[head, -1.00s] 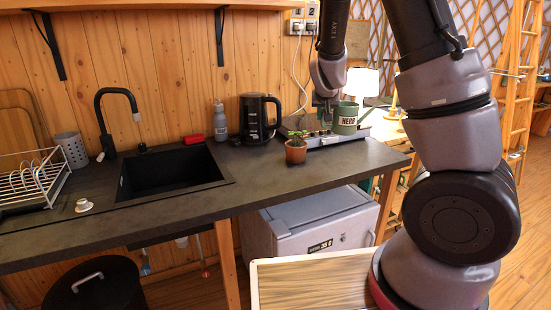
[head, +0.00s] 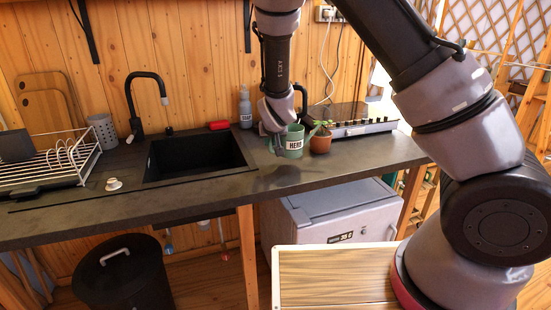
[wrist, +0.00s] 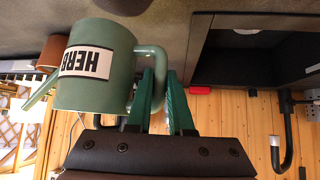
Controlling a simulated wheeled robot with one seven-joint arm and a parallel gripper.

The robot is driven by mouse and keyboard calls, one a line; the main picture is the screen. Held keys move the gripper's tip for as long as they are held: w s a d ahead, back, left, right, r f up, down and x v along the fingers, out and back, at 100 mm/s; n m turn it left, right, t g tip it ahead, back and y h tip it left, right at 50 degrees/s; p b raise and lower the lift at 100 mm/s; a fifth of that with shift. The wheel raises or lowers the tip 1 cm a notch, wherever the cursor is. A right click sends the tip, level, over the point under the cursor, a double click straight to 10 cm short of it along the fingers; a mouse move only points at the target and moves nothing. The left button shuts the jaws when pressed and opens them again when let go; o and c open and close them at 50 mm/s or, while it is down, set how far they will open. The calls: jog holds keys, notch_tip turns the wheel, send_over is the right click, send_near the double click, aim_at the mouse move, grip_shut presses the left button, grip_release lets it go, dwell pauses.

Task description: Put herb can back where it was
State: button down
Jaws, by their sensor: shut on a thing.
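The herb can (head: 291,143) is a green watering can with a white HERB label. In the head view it is at the counter's right part, between the sink and the potted plant. My gripper (head: 272,139) is at the can's left side. In the wrist view the can (wrist: 92,66) appears upside down, its spout pointing left. My gripper's green fingers (wrist: 160,95) are shut on its handle (wrist: 148,62). The can looks upright; I cannot tell whether its base touches the counter.
The potted plant (head: 321,138) stands close to the can's right, before the cooktop (head: 362,121). The black sink (head: 196,155) is to the left. A grey bottle (head: 245,108) and red object (head: 218,125) stand behind. The front counter strip (head: 230,188) is clear.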

jog(key=shift+f, duration=2.55)
jog(key=shift+f, duration=0.2)
jog(key=c, duration=0.8)
grip_release()
jog(key=shift+r, duration=0.1)
